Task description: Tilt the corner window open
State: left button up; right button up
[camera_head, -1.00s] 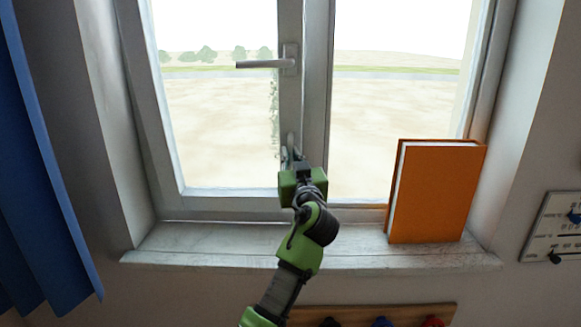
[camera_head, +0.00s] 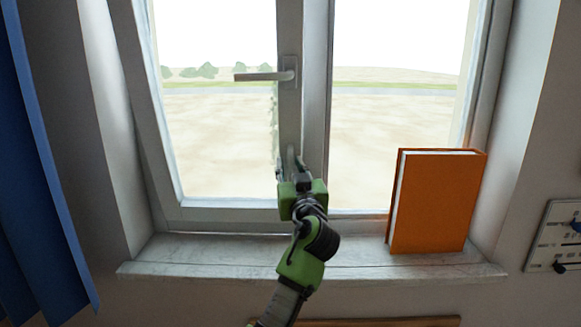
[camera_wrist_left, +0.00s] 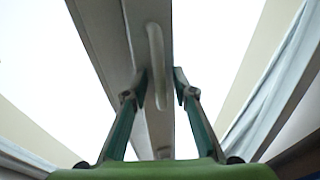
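The window's left sash (camera_head: 225,213) has a grey handle (camera_head: 262,76) that lies level and points left from its plate on the middle upright. The sash looks closed or nearly so; I cannot tell whether there is a gap. My left gripper (camera_head: 291,170) is well below the handle, in front of the lower part of that upright. In the left wrist view my left gripper (camera_wrist_left: 160,88) has its fingers apart. A pale, long, upright grip (camera_wrist_left: 156,65) on the frame shows between and beyond them. I cannot tell whether they touch it. My right gripper is out of view.
An orange book (camera_head: 435,203) stands on the right of the pale sill (camera_head: 200,252). A blue curtain (camera_head: 40,170) hangs at the left, and a white board (camera_head: 553,240) is on the right wall. The left part of the sill is clear.

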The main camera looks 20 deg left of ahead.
pick_arm(q)
jog(key=shift+s+d+f, duration=0.2)
jog(key=shift+s, duration=0.1)
jog(key=r+v, duration=0.1)
jog(key=v, duration=0.5)
jog(key=shift+s+d+f, duration=0.15)
jog(key=shift+s+f, duration=0.1)
jog(key=shift+f, duration=0.2)
